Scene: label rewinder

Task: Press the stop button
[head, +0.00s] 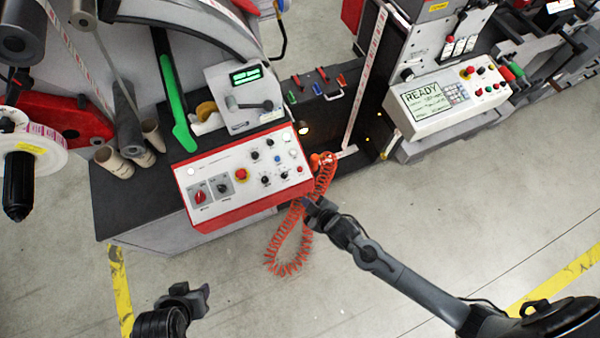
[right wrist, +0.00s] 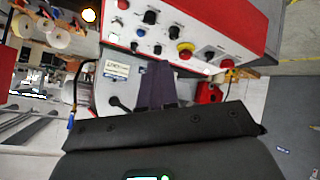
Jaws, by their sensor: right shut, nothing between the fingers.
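The control panel (head: 225,205) is a white sloped face with a red edge, carrying several buttons and knobs. A red mushroom button on a yellow collar (head: 241,174) sits near its middle; it also shows in the right wrist view (right wrist: 186,49). Which control is the stop button cannot be read from labels. My right gripper (head: 308,203) is shut and empty by the panel's lower right corner, to the right of the mushroom button. Its dark fingers (right wrist: 158,84) show below the panel in the right wrist view. My left gripper (head: 203,292) is below the panel, apart from it; its jaws are unclear.
A coiled orange hose (head: 290,262) hangs at the panel's right corner, close to my right gripper. A second console with a READY screen (head: 425,100) stands to the right. Cardboard cores (head: 114,161) stand left of the panel. The floor in front is open.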

